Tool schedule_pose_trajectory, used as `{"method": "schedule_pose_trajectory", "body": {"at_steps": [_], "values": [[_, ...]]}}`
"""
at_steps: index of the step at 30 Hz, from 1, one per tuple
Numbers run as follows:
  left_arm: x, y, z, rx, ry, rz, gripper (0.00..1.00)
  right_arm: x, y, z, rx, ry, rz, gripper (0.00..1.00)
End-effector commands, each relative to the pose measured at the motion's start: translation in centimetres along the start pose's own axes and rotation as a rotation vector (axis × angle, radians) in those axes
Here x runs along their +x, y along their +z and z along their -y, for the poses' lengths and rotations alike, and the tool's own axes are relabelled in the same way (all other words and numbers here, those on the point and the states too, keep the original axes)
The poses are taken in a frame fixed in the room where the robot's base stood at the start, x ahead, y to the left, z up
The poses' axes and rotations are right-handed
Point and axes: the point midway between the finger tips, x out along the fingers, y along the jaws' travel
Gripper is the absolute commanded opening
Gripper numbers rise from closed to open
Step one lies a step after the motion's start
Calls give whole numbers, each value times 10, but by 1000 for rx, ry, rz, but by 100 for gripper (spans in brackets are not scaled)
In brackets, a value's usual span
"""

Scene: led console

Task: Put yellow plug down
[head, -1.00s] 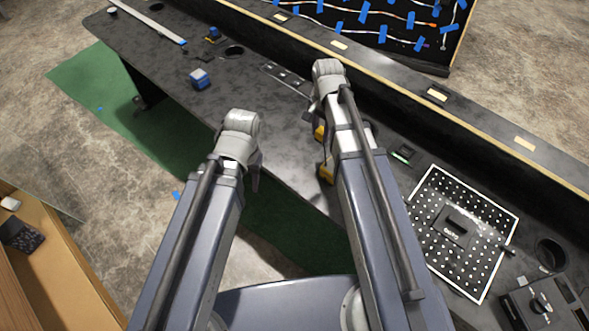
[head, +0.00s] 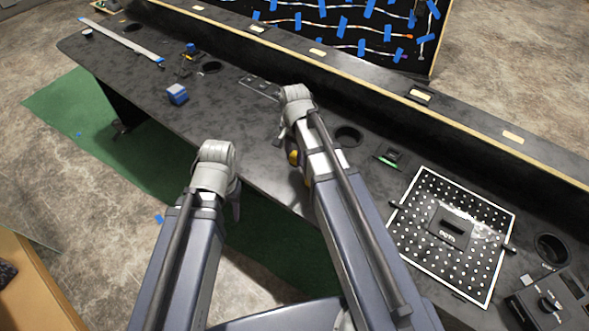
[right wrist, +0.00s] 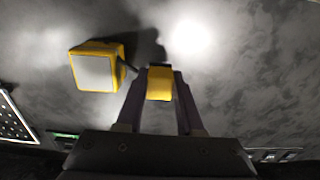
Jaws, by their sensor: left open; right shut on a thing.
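The yellow plug (right wrist: 160,84) is between the fingers of my right gripper in the right wrist view. A larger yellow block (right wrist: 97,68) with a pale grey face is just left of it, with a short dark piece between the two. A little yellow (head: 293,157) shows beside my right arm in the head view. My right gripper (head: 287,140) is shut on the plug over the dark table (head: 225,110); its fingers are mostly hidden by the arm. My left gripper (head: 236,208) is open and empty, off the table's near edge.
A blue-and-white block (head: 177,94) sits on the left part of the table. A perforated panel (head: 415,240) and a black box with a knob (head: 548,305) are at the right. Round holes (head: 348,135) and a raised back ledge (head: 400,90) are behind my right arm. Bare table lies left of it.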

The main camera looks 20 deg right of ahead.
Motion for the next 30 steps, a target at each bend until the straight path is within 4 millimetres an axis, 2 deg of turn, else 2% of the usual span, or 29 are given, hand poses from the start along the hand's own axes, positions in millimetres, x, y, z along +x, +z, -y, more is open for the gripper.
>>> {"method": "schedule_pose_trajectory", "body": {"at_steps": [5, 14, 27, 28, 30], "values": [[3, 0, 0, 0, 0, 0, 50, 3, 0, 0, 0, 0, 0, 0], [37, -2, -4, 0, 0, 0, 50, 37, 0, 0, 0, 0, 0, 0], [40, -2, -4, 0, 0, 0, 50, 41, 0, 0, 0, 0, 0, 0], [40, -2, -4, 0, 0, 0, 50, 40, 0, 0, 0, 0, 0, 38], [39, -2, -4, 0, 0, 0, 50, 39, 0, 0, 0, 0, 0, 45]]}}
